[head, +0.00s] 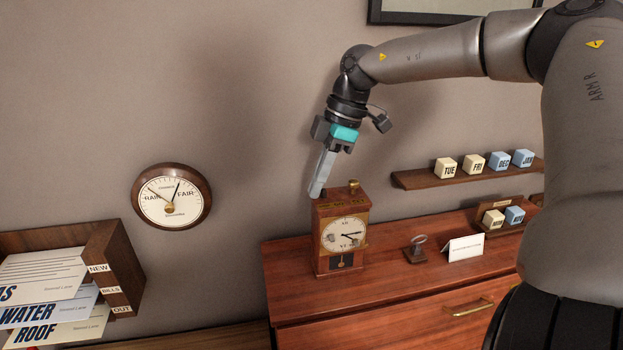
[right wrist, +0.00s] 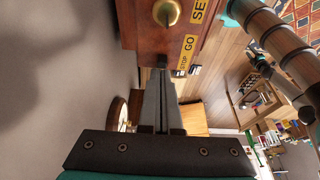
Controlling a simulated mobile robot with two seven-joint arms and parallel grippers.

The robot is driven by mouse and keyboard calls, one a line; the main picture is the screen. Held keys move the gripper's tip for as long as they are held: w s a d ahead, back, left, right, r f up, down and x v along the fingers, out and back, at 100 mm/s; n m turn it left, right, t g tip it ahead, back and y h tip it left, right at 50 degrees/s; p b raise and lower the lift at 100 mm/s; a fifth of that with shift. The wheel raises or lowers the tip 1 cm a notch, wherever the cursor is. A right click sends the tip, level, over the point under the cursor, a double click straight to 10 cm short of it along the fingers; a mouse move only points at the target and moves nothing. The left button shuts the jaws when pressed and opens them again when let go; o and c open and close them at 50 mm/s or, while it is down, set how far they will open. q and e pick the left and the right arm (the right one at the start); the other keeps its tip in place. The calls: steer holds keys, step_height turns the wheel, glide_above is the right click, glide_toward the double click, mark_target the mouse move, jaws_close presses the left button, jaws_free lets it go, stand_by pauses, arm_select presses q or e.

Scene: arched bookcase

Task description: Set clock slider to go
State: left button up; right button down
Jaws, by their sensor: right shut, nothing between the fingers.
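The wooden clock (head: 321,240) stands upright on the red-brown cabinet, with a round white dial. Its top carries a brass knob (head: 354,187), which also shows in the right wrist view (right wrist: 167,12). Yellow labels there read SET, GO (right wrist: 189,46) and STOP (right wrist: 182,64). A small dark piece (right wrist: 162,61), seemingly the slider, sits beside STOP at the top's edge. My right gripper (head: 316,193) is shut and empty, its tips at the clock's top left edge, close to that dark piece. I cannot tell whether they touch. My left gripper is out of view.
A round barometer (head: 172,207) hangs on the wall to the left. A letter rack (head: 110,262) stands lower left. A small stand with a ring (head: 419,248) and a white card (head: 466,248) are right of the clock. A wall shelf (head: 415,178) holds several day and month cubes.

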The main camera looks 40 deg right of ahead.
steer(key=shift+d, duration=0.1)
steer(key=shift+s+d, duration=0.6)
steer(key=shift+d, duration=0.35)
